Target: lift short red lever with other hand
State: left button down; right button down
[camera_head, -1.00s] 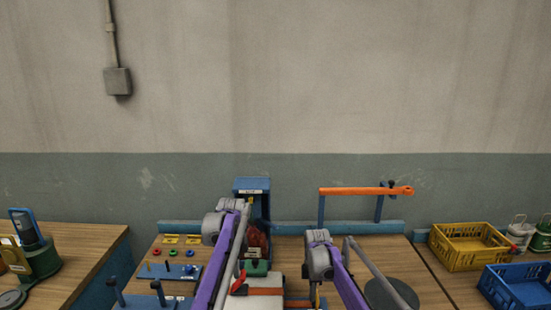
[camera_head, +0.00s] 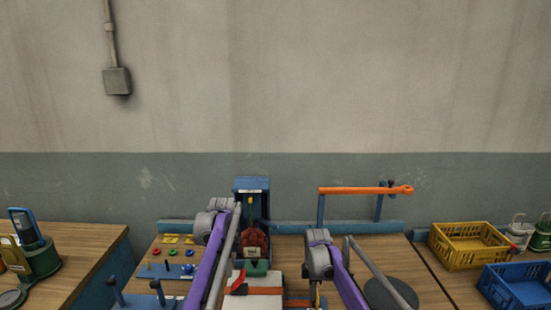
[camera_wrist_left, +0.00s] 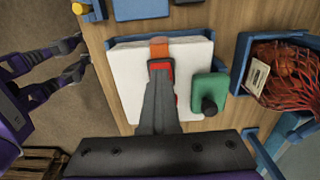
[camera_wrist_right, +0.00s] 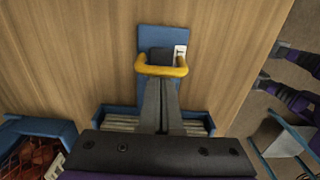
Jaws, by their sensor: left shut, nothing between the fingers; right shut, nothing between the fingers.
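The short red lever (camera_head: 239,281) stands tilted up on the orange strap (camera_head: 265,291) across a white sack (camera_head: 252,302). In the left wrist view, red parts of the lever (camera_wrist_left: 153,64) show around the tips of my left gripper (camera_wrist_left: 160,76). That gripper is shut and empty over the strap, and its fingers hide most of the lever. I cannot tell whether they touch it. My right gripper (camera_wrist_right: 161,84) is shut and empty, with its tips by a yellow handle (camera_wrist_right: 160,70) on a blue plate (camera_wrist_right: 163,34).
A blue holder (camera_head: 251,184) with a red net sack (camera_head: 254,242) stands behind. An orange bar (camera_head: 365,190) rises at the back. Yellow (camera_head: 470,262) and blue (camera_head: 520,300) crates stand right.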

pick_arm(q)
jog(key=shift+a, duration=0.25)
jog(key=shift+a+f, duration=0.3)
jog(key=shift+a, duration=0.35)
jog(key=shift+a+f, duration=0.4)
jog(key=shift+a, duration=0.2)
jog(key=shift+f, duration=0.1)
jog(key=shift+a+f, duration=0.45)
jog(key=shift+a, duration=0.05)
jog(key=shift+f, duration=0.1)
